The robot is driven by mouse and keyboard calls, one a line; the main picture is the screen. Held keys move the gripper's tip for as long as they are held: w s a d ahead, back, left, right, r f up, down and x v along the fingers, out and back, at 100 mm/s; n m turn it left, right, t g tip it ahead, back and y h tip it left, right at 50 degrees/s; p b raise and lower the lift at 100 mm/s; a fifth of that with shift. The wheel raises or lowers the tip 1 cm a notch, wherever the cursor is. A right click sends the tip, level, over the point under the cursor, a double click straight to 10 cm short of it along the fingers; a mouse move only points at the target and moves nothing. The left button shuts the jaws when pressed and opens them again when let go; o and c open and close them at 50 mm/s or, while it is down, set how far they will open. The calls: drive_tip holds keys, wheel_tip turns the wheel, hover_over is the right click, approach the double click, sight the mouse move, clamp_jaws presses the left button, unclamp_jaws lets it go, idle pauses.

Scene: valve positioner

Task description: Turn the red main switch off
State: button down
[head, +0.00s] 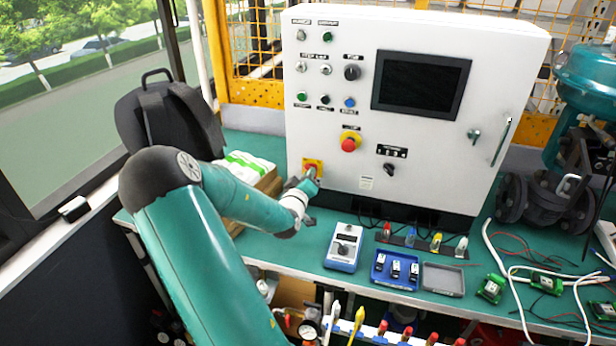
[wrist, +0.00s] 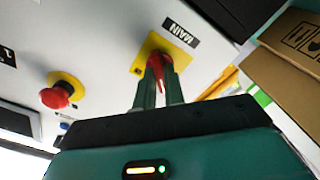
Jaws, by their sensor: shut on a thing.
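The red main switch (wrist: 160,70) sits on a yellow square plate beside a "MAIN" label in the wrist view. In the head view its yellow plate (head: 319,162) is at the lower left of the white cabinet front, with some red showing. My gripper (head: 311,176) is at the switch, and its two fingers are shut on the red handle. In the wrist view the fingers of my gripper (wrist: 158,75) reach up to the plate, with the handle between them. The fingers hide part of the switch, so its exact angle is hard to tell.
A red mushroom button (head: 348,144) on a yellow disc is up and right of the switch; it also shows in the wrist view (wrist: 58,95). Cardboard boxes (head: 268,186) with white-green bags stand left of the cabinet. A blue-white meter (head: 343,247) stands on the bench below.

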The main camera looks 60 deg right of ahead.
drive_tip(key=shift+f, duration=0.1)
drive_tip(key=c, duration=1.5)
unclamp_jaws()
drive_tip(key=shift+a, duration=0.1)
drive_tip(key=a, duration=0.4)
drive_tip(key=s+a, duration=0.1)
drive_tip(key=a, duration=0.4)
drive_tip(key=s+a, duration=0.1)
drive_tip(key=a, duration=0.3)
drive_tip(key=shift+s+a, duration=0.1)
drive_tip(key=shift+a, duration=0.15)
